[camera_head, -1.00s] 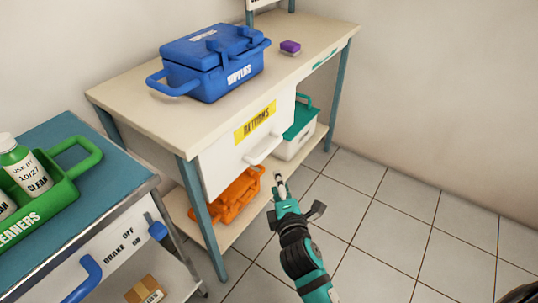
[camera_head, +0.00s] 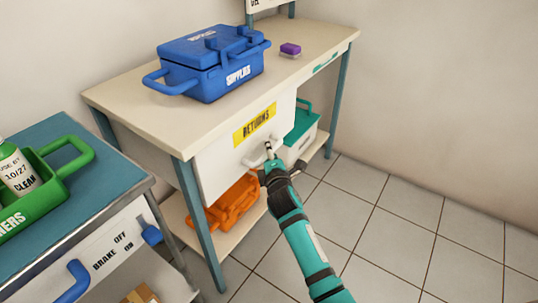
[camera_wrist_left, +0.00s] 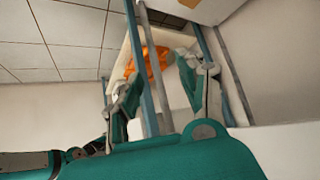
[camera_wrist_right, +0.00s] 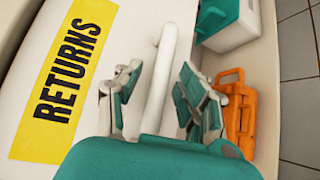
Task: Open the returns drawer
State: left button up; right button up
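The returns drawer (camera_head: 222,165) is a white front under the tabletop with a yellow RETURNS label (camera_head: 254,124). It looks closed. Its white bar handle (camera_head: 256,155) sits below the label. My right gripper (camera_head: 269,154) is at the right end of the handle in the head view. In the right wrist view, the handle (camera_wrist_right: 160,75) runs between the two spread fingers of my right gripper (camera_wrist_right: 155,92), with gaps visible. My left gripper (camera_wrist_left: 158,85) is open in the left wrist view, with no object held between its fingers. It is out of the head view.
A blue supplies case (camera_head: 212,70) and a purple-topped item (camera_head: 290,49) stand on the tabletop (camera_head: 130,95). An orange case (camera_head: 233,203) and a teal-lidded white box (camera_head: 303,130) are on the lower shelf. A cart (camera_head: 120,140) stands at left. The tiled floor (camera_head: 400,220) is clear.

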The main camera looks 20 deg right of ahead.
jog(key=shift+w, duration=0.15)
grip_shut()
dwell(0.4)
